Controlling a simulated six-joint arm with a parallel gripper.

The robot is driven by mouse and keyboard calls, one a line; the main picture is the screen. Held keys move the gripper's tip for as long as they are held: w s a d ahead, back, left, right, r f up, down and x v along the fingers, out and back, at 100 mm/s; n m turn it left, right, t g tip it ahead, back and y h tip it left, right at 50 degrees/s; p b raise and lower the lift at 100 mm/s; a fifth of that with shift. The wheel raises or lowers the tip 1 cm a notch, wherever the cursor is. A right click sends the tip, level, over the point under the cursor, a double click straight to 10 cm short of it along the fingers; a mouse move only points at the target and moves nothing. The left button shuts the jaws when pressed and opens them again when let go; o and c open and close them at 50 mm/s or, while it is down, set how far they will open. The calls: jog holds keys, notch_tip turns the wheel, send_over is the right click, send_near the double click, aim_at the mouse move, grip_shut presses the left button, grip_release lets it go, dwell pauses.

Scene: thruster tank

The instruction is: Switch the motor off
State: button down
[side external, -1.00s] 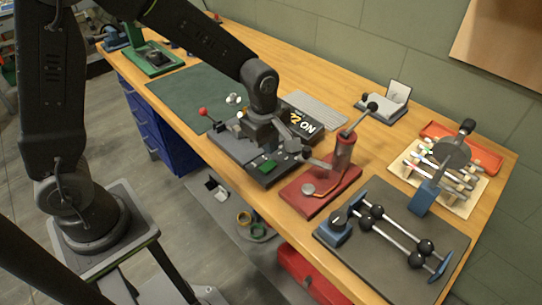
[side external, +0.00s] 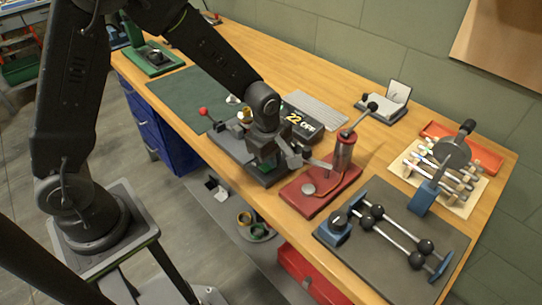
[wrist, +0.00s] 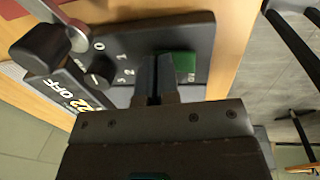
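The dark motor control panel (side external: 228,146) lies on the wooden bench; it also shows in the wrist view (wrist: 200,30) with printed numbers and a dark knob. My gripper (side external: 267,165) points down over the panel's near right part. Its fingers (wrist: 157,62) are together with nothing visible between them. I cannot tell whether they touch the panel.
A red-based press (side external: 320,185) with a lever stands close right of my gripper. A red-knobbed lever (side external: 203,111) rises at the panel's left. The dark green mat (side external: 190,92) at left has free room.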

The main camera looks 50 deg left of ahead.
jog(key=shift+s+f, duration=0.2)
jog(key=shift+s+r, duration=0.2)
jog(key=shift+s, duration=0.55)
jog(key=shift+w, duration=0.1)
notch_tip(320, 180, up, 14)
jog(key=s, duration=0.1)
jog(key=shift+s, duration=0.4)
